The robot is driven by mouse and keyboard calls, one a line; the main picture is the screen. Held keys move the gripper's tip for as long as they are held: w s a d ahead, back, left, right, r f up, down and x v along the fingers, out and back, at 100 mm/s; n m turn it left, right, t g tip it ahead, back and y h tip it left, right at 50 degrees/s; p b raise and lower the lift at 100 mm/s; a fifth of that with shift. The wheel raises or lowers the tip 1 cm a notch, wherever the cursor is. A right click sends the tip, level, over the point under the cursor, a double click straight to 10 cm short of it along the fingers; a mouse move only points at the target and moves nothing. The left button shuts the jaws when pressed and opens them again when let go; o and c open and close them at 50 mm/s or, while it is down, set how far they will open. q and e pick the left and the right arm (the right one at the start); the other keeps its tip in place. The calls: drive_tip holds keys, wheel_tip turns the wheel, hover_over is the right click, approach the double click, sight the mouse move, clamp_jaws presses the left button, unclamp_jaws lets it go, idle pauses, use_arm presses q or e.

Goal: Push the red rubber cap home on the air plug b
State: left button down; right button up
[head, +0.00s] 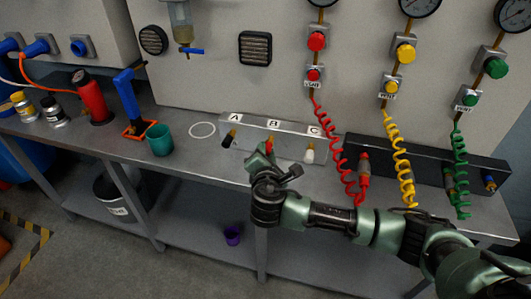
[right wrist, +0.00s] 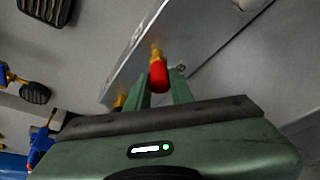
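The red rubber cap (right wrist: 159,76) is on the end of the brass air plug b (right wrist: 156,50), with brass showing behind it in the right wrist view. In the head view, the red cap (head: 268,148) shows below the label B on the grey rail (head: 290,128). My right gripper (right wrist: 160,82) has one finger on each side of the cap, close against it, and appears shut on it. It also shows in the head view (head: 264,151), reaching the rail from the front. The exact finger contact is hard to see. My left gripper is not in view.
Plug A with a black cap (head: 227,140) and plug C with a white cap (head: 309,155) flank B. Coiled red (head: 346,165), yellow (head: 398,160) and green (head: 460,170) hoses hang at the right. A teal cup (head: 160,140) stands left on the bench, which is clear near the white ring (head: 202,130).

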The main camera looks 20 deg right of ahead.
drive_tip(key=o, duration=0.4)
drive_tip(key=shift+o, duration=0.2)
